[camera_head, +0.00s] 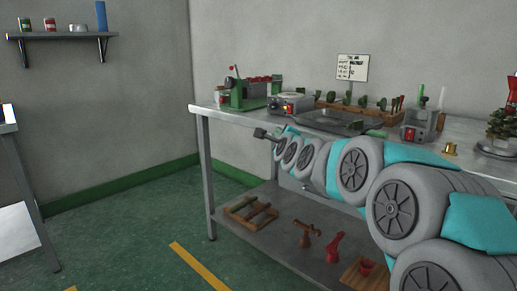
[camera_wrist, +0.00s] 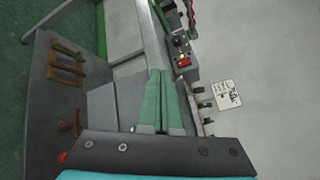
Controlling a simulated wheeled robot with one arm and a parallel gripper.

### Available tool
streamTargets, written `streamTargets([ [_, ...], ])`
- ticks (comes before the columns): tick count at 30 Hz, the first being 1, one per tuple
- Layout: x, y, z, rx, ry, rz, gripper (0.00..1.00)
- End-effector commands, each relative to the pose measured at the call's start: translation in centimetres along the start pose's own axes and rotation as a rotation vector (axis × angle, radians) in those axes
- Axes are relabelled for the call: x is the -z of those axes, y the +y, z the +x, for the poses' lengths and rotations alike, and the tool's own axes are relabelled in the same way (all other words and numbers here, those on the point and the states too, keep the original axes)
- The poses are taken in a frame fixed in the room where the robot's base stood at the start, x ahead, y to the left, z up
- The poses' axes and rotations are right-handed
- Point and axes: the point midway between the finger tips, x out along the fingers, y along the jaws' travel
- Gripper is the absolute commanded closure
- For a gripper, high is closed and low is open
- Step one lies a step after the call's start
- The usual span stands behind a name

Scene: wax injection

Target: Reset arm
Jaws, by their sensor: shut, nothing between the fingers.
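My arm reaches from the lower right of the head view toward the left, along the front of the workbench (camera_head: 200,108). My gripper (camera_head: 260,133) is at its far end, small and dark, in front of the bench's left part. In the wrist view my gripper (camera_wrist: 160,73) shows as two green fingers lying side by side. They are shut with nothing between them. I see nothing held.
The bench top holds a green machine (camera_head: 240,95), a heater box (camera_head: 290,104), a metal tray (camera_head: 325,120) and a wooden rack (camera_head: 355,110). The lower shelf (camera_head: 270,230) holds wooden and red items. Open floor (camera_head: 130,220) lies left of the bench.

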Motion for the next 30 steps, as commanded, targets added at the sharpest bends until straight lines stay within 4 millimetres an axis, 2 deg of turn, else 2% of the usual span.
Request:
streamTargets([
  [8,0.1,4.6,-4.2,-0.203,-0.021,-0.261,1.0],
  [11,0.6,7.2,-6.7,-0.308,-0.039,-0.389,1.0],
  [14,1.4,9.9,-10.1,-0.429,-0.069,-0.544,1.0],
  [17,3.1,13.5,-14.9,-0.593,-0.119,-0.732,1.0],
  [21,6.2,18.1,-23.0,-0.835,-0.22,-0.984,1.0],
  [23,7.7,19.7,-26.5,-0.935,-0.272,-1.078,1.0],
  [27,11.1,22.9,-35.1,-1.168,-0.415,-1.255,1.0],
  [30,13.3,24.4,-41.4,-1.323,-0.533,-1.343,1.0],
])
